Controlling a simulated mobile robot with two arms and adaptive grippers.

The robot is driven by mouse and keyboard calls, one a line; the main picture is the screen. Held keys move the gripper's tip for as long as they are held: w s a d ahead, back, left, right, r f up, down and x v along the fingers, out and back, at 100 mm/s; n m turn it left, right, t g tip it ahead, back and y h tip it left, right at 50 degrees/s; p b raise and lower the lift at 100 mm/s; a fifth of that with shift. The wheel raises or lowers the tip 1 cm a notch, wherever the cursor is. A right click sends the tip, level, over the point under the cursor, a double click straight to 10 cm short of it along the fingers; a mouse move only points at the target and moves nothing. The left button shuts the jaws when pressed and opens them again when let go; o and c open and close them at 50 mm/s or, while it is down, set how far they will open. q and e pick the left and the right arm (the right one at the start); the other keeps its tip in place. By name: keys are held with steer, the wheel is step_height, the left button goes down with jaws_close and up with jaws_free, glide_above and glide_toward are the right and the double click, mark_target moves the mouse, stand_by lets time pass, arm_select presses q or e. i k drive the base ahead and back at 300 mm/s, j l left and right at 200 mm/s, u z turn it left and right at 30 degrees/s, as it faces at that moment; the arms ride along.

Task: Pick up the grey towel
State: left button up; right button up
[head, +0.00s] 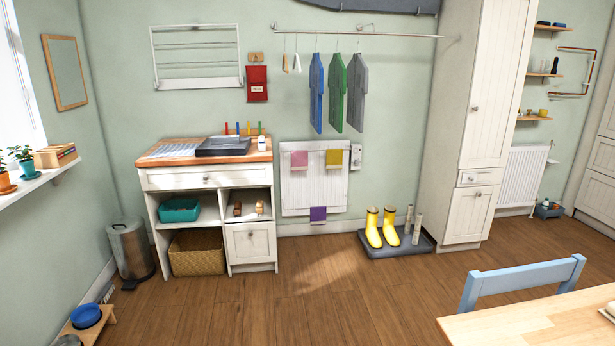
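A grey cloth item (357,92) hangs on a hanger from the wall rail (360,34), at the right of a green one (337,93) and a blue one (317,92). I cannot tell whether the grey one is a towel or a garment. Small pink (299,160), yellow (334,158) and purple (318,214) cloths hang on the white radiator (315,187) below; none of these is grey. Neither of my grippers is in view.
A boot tray (385,246) with yellow boots (373,228) stands on the floor right of the radiator. A white cabinet (208,181) stands left, a tall cupboard (477,100) right. A table (540,325) and blue chair (520,280) are at front right. The middle floor is clear.

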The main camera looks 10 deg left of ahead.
mark_target(231, 140)
steer(key=i+j+u, duration=0.1)
steer(key=i+u, duration=0.35)
steer(key=i, duration=1.25)
